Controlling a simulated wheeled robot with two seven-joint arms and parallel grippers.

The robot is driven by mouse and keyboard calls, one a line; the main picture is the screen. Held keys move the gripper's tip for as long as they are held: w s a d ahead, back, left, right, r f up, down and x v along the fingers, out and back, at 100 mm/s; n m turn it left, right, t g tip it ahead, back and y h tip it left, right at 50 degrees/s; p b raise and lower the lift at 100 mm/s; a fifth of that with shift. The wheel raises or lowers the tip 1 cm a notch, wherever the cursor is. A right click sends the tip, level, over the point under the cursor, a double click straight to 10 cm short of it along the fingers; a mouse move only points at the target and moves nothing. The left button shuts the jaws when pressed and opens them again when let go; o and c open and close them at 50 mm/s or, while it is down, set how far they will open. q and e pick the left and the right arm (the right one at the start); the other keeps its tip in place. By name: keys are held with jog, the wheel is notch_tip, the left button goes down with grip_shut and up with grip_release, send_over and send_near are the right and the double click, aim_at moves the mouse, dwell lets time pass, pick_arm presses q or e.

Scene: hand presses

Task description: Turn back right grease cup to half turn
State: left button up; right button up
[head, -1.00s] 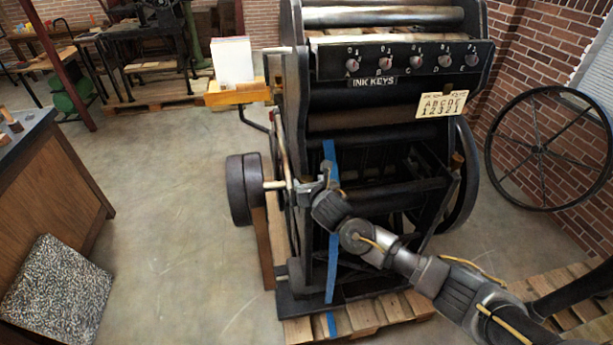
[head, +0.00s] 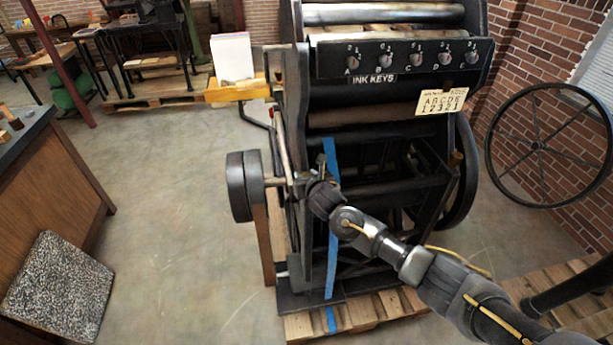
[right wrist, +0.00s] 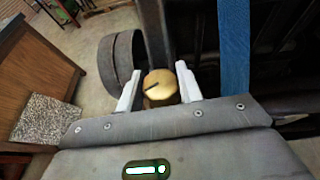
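A brass grease cup (right wrist: 160,87) with a dark line on its round cap shows in the right wrist view. My right gripper (right wrist: 158,88) has its two pale fingers on either side of this cup. A gap shows between the left finger and the cup; the right finger is close to it, and I cannot tell if it touches. In the head view my right gripper (head: 309,181) is at the left side of the black press (head: 400,95), and the cup is hidden there. My left gripper is in neither view.
A blue strip (head: 332,220) runs down the press front, right of my gripper. A dark pulley wheel (head: 243,186) stands out at the press's left. A wooden cabinet (head: 60,195) and speckled block (head: 58,285) are further left, with open floor between.

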jog(key=shift+a, duration=0.1)
jog(key=shift+c, duration=0.5)
jog(key=shift+m+h, duration=0.8)
jog(key=shift+h, duration=0.2)
jog(key=o, duration=1)
jog(key=shift+b, duration=0.3)
jog(key=b+v, duration=0.1)
jog(key=v, duration=0.9)
jog(key=shift+s+b, duration=0.4)
jog(key=shift+s, duration=0.05)
